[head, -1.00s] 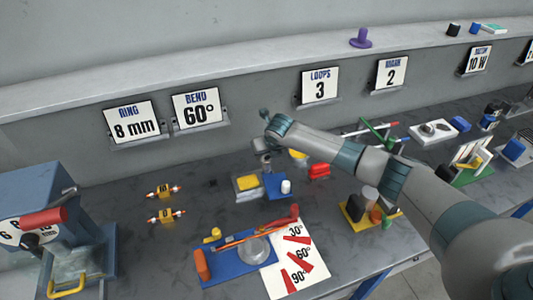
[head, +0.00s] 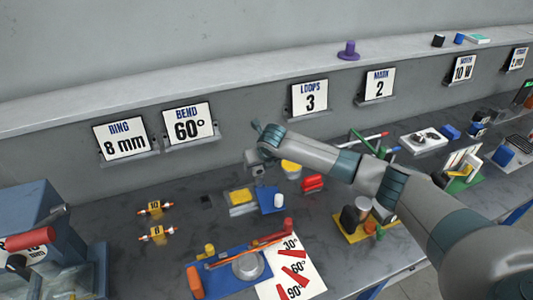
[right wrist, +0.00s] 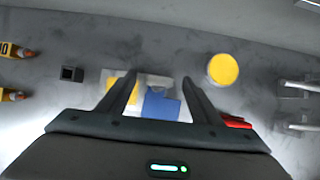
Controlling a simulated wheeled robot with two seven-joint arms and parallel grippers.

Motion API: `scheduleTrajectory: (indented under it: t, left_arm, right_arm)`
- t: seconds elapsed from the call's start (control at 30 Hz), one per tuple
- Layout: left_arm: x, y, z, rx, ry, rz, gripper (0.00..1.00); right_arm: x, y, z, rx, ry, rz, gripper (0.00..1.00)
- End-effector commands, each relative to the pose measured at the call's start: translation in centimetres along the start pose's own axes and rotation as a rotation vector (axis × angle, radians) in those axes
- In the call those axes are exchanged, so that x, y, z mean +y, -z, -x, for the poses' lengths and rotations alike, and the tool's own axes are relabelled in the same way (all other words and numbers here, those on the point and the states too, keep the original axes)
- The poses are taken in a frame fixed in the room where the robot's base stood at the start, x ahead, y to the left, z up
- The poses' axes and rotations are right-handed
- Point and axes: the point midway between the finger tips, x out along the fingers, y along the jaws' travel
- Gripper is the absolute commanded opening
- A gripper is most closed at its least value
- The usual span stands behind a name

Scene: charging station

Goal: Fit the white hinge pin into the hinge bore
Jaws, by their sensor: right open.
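A yellow block (head: 240,196) sits on a light grey base, with a blue piece (head: 269,202) beside it on the bench. A small white cylinder (head: 278,200), likely the hinge pin, stands upright at the blue piece. I cannot make out the hinge bore. My right gripper (head: 255,168) hangs above and behind these parts, pointing down. In the right wrist view it is open (right wrist: 159,88) and empty, with the blue piece (right wrist: 160,106) and part of the yellow block (right wrist: 121,94) below its fingers. The white cylinder does not show there. My left gripper is out of view.
A yellow round piece (right wrist: 223,69) and a red piece (head: 312,182) lie right of the fixture. A small dark square (right wrist: 71,74) and orange-tipped parts (head: 155,208) lie left. A blue bending jig (head: 225,272) stands in front. Sign cards line the wall behind.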

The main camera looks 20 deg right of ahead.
Motion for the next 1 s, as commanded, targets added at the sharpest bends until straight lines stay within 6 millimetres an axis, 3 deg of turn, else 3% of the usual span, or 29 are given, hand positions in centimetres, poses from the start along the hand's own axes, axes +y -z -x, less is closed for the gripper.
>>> scheduleTrajectory:
  t: [0.27,0.7,1.0]
  left_arm:
    - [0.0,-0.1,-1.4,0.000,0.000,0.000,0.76]
    - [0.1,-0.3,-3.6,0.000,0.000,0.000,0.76]
    - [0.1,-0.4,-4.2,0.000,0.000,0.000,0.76]
  right_arm:
    - [-0.1,0.0,4.1,-0.005,0.000,0.003,0.59]
    - [0.0,0.0,12.3,-0.004,0.000,0.003,0.59]
    - [0.0,0.0,15.2,-0.002,0.001,0.001,0.59]
